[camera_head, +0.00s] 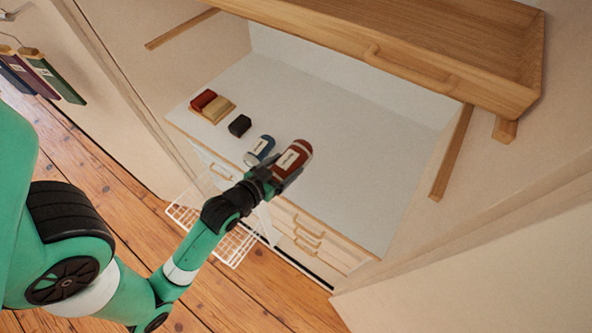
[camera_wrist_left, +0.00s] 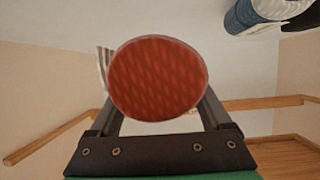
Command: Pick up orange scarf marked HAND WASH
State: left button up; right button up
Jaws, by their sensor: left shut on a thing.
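A rust-orange rolled scarf (camera_head: 296,152) with a pale label and a light stripe shows in the head view; the label is too small to read. My left gripper (camera_head: 276,178) is shut on this roll, which appears at or just above the pale shelf surface (camera_head: 345,150). In the left wrist view the round patterned end of the scarf (camera_wrist_left: 157,78) fills the space between the fingers of the left gripper (camera_wrist_left: 158,115). My right gripper is not in view.
A wooden drawer (camera_head: 440,45) hangs above. A white wire basket (camera_head: 233,246) is below. The shelf's right side is clear.

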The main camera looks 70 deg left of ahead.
aim_at(281, 159)
pick_arm(q)
jog(key=s+r, duration=0.2)
jog(key=s, duration=0.1)
jog(key=shift+r, duration=0.25)
jog(key=s+r+p, duration=0.3)
jog(key=s+p, duration=0.1)
jog(key=s, duration=0.3)
jog(key=shift+s+d+r, duration=0.15)
jog(key=shift+s+d, duration=0.05)
jog(key=shift+d, duration=0.05)
